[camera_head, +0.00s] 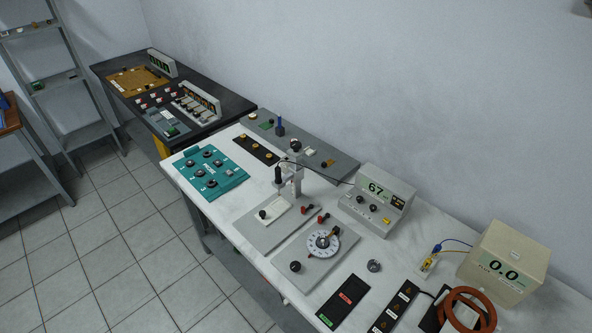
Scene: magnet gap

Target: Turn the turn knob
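Several knobs are in view, and I cannot tell which one is the turn knob. A black knob (295,266) sits at the front left of a grey plate (314,262) on the white table. Another dark knob (262,214) stands on the neighbouring grey plate, beside a white block (275,211). Neither of my grippers shows in the head view, and nothing is seen touching the knobs.
A grey meter box (377,199) reading 67 stands behind the dial, and a beige box (505,263) reading 0.0 is at right. A probe stand (291,180) rises left of the dial. A teal panel (210,171) lies farther left. Tiled floor (130,255) is open in front.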

